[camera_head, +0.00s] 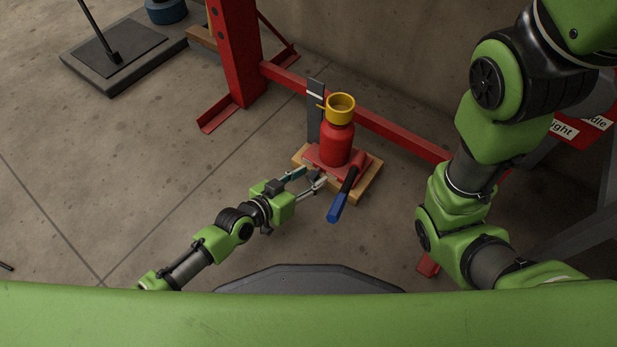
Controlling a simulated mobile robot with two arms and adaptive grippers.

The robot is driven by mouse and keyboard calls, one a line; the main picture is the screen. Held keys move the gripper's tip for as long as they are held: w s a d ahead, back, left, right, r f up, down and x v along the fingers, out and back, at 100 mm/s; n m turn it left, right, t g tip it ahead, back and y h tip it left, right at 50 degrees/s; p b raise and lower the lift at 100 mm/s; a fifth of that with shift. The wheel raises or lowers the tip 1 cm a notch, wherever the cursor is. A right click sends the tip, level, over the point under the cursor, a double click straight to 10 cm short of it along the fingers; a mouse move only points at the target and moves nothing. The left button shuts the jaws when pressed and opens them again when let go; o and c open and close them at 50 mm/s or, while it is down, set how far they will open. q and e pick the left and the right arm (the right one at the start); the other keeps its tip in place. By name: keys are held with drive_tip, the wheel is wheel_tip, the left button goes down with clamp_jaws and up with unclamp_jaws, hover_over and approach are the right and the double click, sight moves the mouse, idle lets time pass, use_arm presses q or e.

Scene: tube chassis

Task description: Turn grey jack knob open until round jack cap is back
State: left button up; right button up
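A red bottle jack (336,146) stands upright on a wooden board (369,187) on the floor. A yellow round ring-shaped cap (341,108) sits at its top. A black lever with a blue grip (337,208) slants from the jack's base toward me. My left gripper (315,176) is low at the front left of the jack's base, with its two fingers apart. Its tips are close to the base, but contact is unclear. I cannot make out the grey knob, which is too small or hidden by the fingers. My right gripper is out of view; only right arm links show.
A red stand with a post (236,50) and a long beam (385,131) runs behind the jack. A grey upright plate (315,110) stands just behind the jack. A dark flat platform (120,55) lies at upper left.

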use_arm(q)
drive_tip(key=v, duration=1.2)
idle(0.6)
